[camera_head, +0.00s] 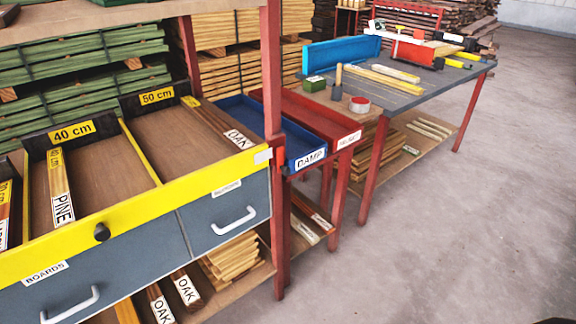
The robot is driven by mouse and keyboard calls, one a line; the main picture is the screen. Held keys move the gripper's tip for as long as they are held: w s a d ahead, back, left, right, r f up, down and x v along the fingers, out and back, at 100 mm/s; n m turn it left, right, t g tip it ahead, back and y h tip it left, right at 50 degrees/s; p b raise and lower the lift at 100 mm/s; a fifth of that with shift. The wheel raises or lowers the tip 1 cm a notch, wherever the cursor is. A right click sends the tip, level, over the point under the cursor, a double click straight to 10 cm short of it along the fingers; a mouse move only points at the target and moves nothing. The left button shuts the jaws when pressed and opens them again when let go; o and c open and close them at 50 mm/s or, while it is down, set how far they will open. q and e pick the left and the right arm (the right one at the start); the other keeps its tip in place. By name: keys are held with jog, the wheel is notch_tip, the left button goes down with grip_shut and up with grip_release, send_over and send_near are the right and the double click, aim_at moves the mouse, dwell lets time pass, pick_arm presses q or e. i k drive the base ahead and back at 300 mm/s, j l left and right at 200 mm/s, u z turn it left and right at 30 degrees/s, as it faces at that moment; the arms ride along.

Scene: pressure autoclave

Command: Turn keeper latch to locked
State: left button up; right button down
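No autoclave shows in the head view, and I cannot make out a keeper latch for certain. A black round knob (101,232) sits on the front of the yellow rail of the bench at left. A small pale plate (263,156) is at the right end of that rail, beside the red post; I cannot tell what it is. Neither of my grippers is in view.
The yellow-edged rack (140,212) holds labelled boards above two grey drawers (226,216). A blue tray (306,163) marked DAMP and a red tray (350,139) adjoin it. A grey-topped workbench (412,94) with tools stands behind. The concrete floor (450,230) at right is clear.

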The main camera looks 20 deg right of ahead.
aim_at(286, 170)
jog(key=i+l+u, duration=0.1)
jog(key=l, duration=0.7)
jog(key=i+l+u, duration=0.1)
jog(key=l, duration=0.65)
jog(key=l+u, duration=0.1)
jog(key=l, duration=0.7)
